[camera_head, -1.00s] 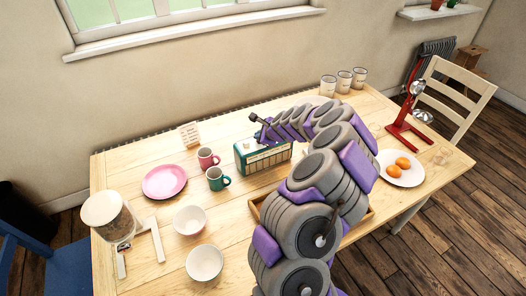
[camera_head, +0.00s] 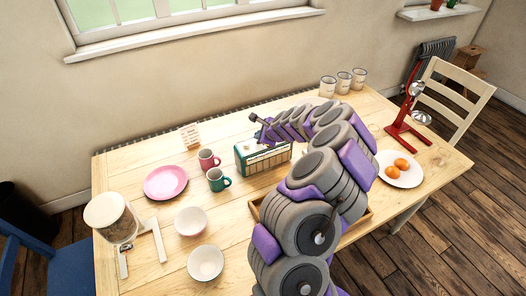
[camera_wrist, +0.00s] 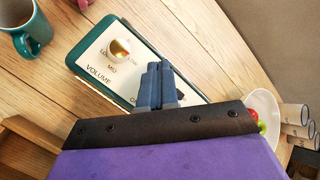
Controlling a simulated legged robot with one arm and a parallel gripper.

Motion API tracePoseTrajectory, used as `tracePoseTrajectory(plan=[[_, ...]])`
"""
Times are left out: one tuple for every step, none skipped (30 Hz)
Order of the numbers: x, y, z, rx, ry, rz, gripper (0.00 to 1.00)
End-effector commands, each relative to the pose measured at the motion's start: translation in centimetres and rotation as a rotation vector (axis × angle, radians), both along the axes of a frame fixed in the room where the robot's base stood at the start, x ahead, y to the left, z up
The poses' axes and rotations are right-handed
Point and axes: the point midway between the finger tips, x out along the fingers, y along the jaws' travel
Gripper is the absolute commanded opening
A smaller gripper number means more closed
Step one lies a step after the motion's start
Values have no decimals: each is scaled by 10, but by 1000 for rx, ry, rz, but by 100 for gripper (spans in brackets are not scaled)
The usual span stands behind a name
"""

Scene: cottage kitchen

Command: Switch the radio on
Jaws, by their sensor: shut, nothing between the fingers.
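The radio (camera_head: 250,164) is a teal box with a pale front, standing on the table near its middle. In the wrist view its white top panel (camera_wrist: 100,50) shows a round gold knob (camera_wrist: 119,49) and the word VOLUME. More lettering beginning with "O" is partly covered by my fingers. My gripper (camera_wrist: 161,68) is shut and empty, with its blue-grey fingers over the panel, to the right of the knob. I cannot tell whether the fingertips touch the panel. In the head view my arm reaches over the radio and hides its right part and the fingertips.
A green mug (camera_head: 215,180) and a pink mug (camera_head: 206,160) stand close left of the radio. A wooden tray (camera_head: 254,208) lies partly under my arm. A pink plate (camera_head: 165,182), bowls (camera_head: 205,263) and a jar (camera_head: 115,220) are at left; a plate of oranges (camera_head: 400,180) is at right.

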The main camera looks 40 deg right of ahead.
Motion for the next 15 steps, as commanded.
tracePoseTrajectory(plan=[[0, 0, 1, 0, 0, 0, 0], [0, 0, 0, 0, 0, 0, 0], [0, 0, 0, 0, 0, 0, 0], [0, 0, 0, 0, 0, 0, 0], [0, 0, 0, 0, 0, 0, 0], [0, 0, 0, 0, 0, 0, 0], [0, 0, 0, 0, 0, 0, 0], [0, 0, 0, 0, 0, 0, 0], [0, 0, 1, 0, 0, 0, 0], [0, 0, 2, 0, 0, 0, 0], [0, 0, 4, 0, 0, 0, 0], [0, 0, 6, 0, 0, 0, 0], [0, 0, 8, 0, 0, 0, 0], [0, 0, 11, 0, 0, 0, 0], [0, 0, 15, 0, 0, 0, 0]])
